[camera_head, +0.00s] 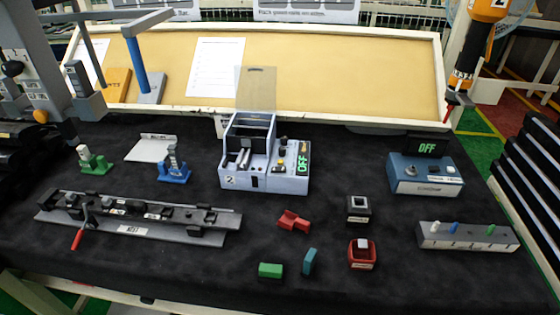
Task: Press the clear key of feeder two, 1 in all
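A pale blue-grey machine (290,184) stands at the middle of the black-covered table, with a raised clear lid (256,90). I cannot read which key is marked clear. Neither of my grippers can be made out.
A long grey rail fixture (130,230) with a red-handled lever lies at left. Green (95,160) and blue (173,168) stands are behind it. Small red, green, teal and black blocks lie in front. A grey strip (465,238) with coloured pegs is at right. An orange tool (485,40) hangs at upper right.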

